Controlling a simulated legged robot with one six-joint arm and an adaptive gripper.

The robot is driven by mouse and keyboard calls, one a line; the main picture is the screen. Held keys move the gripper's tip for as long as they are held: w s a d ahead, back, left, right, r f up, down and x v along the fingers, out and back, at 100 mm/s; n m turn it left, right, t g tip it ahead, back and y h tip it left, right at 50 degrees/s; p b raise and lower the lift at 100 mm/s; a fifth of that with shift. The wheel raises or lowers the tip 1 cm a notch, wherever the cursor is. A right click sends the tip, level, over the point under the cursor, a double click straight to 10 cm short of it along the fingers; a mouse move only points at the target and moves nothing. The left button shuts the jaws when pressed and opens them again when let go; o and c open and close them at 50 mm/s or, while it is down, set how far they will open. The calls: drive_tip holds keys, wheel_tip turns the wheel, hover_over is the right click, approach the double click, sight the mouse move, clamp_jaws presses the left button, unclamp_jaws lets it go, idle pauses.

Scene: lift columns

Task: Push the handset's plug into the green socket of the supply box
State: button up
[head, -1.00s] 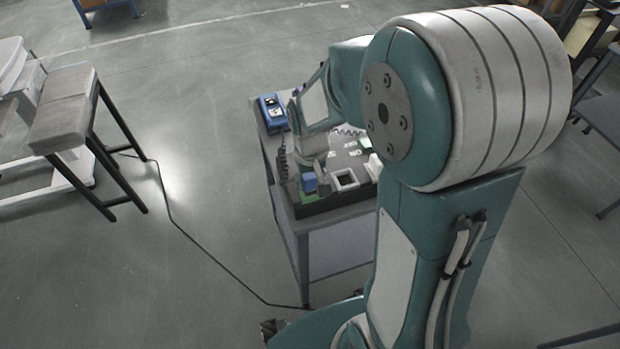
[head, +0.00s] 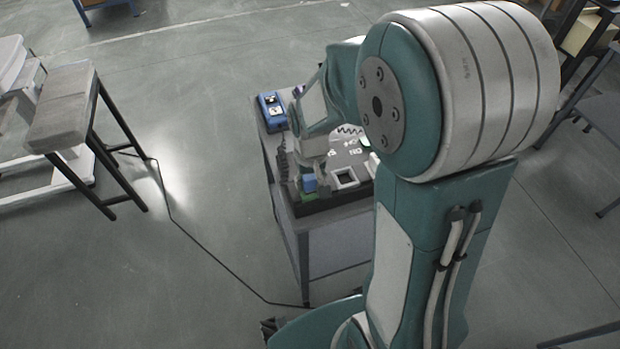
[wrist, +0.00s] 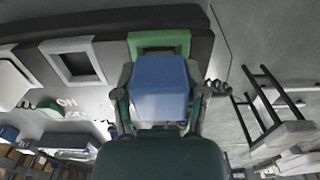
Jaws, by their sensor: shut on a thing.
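My gripper (wrist: 160,103) is shut on a blue plug (wrist: 160,88), which fills the middle of the wrist view. Just beyond the plug is the green socket (wrist: 160,40) on the dark supply box; the plug hides its near part, so I cannot tell whether the plug has entered it. In the head view the blue plug (head: 310,183) sits at the green socket (head: 308,197), at the box's near left corner. The blue handset (head: 271,111) lies at the far left of the cart top, and its dark coiled cord (head: 282,160) runs along the left edge.
A white-framed square socket (wrist: 75,61) is beside the green one; it also shows in the head view (head: 345,178). White ON/OFF lettering marks the box top (head: 355,152). A stool (head: 62,110) stands at left, and a black cable (head: 215,262) crosses the floor.

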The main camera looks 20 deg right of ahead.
drive_tip(key=shift+f, duration=0.45)
idle(0.5)
drive_tip(key=o, duration=1.2)
drive_tip(key=shift+o, duration=0.5)
drive_tip(key=shift+r, duration=3.5)
drive_tip(key=shift+s+r, duration=0.1)
drive_tip(key=shift+r, duration=0.05)
drive_tip(key=s+r+t, duration=0.5)
drive_tip(key=s+r, duration=0.7)
drive_tip(key=s, duration=0.1)
drive_tip(key=shift+s+r+t, duration=0.25)
drive_tip(key=shift+s+t, duration=0.05)
